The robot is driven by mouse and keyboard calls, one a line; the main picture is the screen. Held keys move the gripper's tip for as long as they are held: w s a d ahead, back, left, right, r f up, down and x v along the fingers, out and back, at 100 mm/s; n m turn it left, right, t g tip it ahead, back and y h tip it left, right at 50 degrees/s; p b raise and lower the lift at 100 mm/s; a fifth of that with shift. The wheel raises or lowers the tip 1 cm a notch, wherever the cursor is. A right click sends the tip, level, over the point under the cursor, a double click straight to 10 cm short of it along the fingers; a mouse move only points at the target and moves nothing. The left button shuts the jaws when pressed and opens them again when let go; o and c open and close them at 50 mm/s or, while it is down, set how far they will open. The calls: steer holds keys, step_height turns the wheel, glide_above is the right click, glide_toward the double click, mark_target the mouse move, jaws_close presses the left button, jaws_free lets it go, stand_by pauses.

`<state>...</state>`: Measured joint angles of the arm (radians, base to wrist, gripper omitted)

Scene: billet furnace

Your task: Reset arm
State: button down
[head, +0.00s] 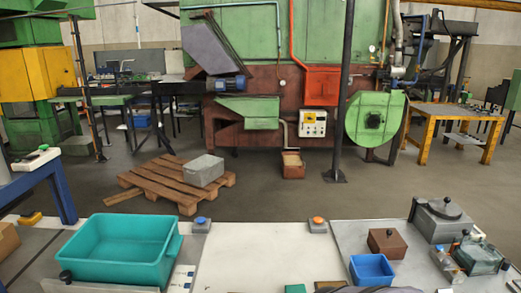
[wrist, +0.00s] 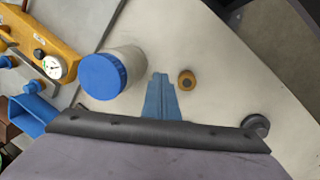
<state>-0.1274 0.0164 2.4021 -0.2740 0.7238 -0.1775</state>
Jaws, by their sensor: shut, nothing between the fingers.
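My gripper (wrist: 160,80) shows in the wrist view as two blue-grey fingers pressed together, pointing up the picture from a dark bar. It is shut and empty, over the pale table top. A small orange-brown ring-like piece (wrist: 187,80) is just right of the fingertips. How far the fingers are above the table is hard to tell. I cannot make out my gripper in the head view.
In the head view, a teal bin (head: 117,246) stands at left and a blue box (head: 372,270) at right, near a brown lidded box (head: 387,243) and a grey lidded pot (head: 442,220). The table's middle (head: 255,255) is clear. A gauge (wrist: 53,67) and black knob (wrist: 256,125) show in the wrist view.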

steer(key=s+a+r+m+y+p, duration=0.1)
steer(key=s+r+m+y+p, duration=0.1)
steer(key=s+m, duration=0.3)
steer(key=shift+s+r+m+p, duration=0.4)
steer(key=shift+r+m+p, duration=0.2)
steer(key=shift+r, duration=0.3)
steer(key=c, duration=2.5)
jaws_free()
step_height(320, 180, up, 12)
steer(key=p, duration=1.1)
steer(key=shift+w+p, duration=0.15)
steer(key=shift+p, duration=0.25)
